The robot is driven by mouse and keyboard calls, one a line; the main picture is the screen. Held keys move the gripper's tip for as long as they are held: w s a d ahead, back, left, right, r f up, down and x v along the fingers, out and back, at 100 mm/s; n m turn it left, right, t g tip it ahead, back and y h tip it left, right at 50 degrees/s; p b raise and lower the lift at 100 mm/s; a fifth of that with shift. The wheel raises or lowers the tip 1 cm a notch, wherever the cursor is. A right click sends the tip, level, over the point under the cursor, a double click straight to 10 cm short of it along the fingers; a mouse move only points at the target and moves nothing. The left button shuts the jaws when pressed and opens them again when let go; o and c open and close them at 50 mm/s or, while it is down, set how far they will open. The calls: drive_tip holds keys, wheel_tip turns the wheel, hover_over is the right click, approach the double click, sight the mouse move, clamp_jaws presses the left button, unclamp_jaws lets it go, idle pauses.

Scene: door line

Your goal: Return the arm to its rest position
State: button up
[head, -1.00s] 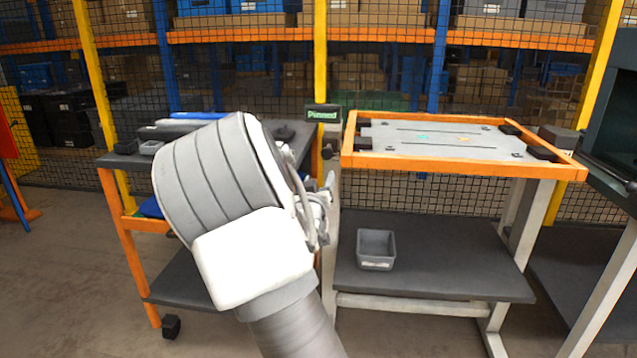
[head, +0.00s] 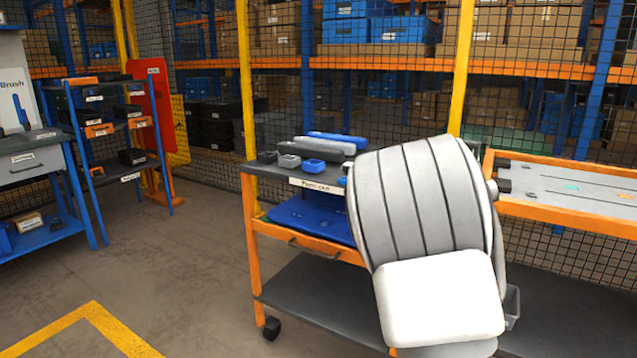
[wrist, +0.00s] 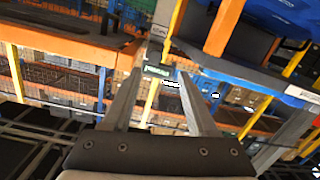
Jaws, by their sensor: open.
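My arm shows in the head view as a thick grey ribbed link with a white cover, in front of the orange-framed trolley (head: 250,215). It hides the trolley's right part. My gripper is hidden behind the arm in the head view. In the wrist view my gripper (wrist: 160,76) has its two grey fingers well apart, with nothing between them. The wrist view is strongly tilted, and a small green sign shows in the background beyond the fingertips.
An orange-rimmed table (head: 560,212) stands at the right. A blue rack (head: 75,150) and a workbench (head: 28,165) stand at the left. The floor (head: 170,270) between is clear, with a yellow line (head: 95,312).

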drive_tip(key=s+a+r+n+g+y, duration=0.15)
drive_tip(key=s+a+g+y, duration=0.25)
drive_tip(key=s+a+y, duration=0.85)
drive_tip(key=s+a+n+g+h, duration=0.15)
drive_tip(key=s+a, duration=0.25)
drive_tip(key=s, duration=0.8)
drive_tip(key=s+a+n+g+h, duration=0.1)
drive_tip(key=s+a+g+h, duration=0.15)
drive_tip(key=s, duration=1.05)
wheel_tip(320, 180, up, 24)
drive_tip(key=p, duration=2.5)
drive_tip(key=shift+w+a+y, duration=0.35)
drive_tip(key=shift+w+a, duration=0.05)
drive_tip(key=shift+d, duration=0.1)
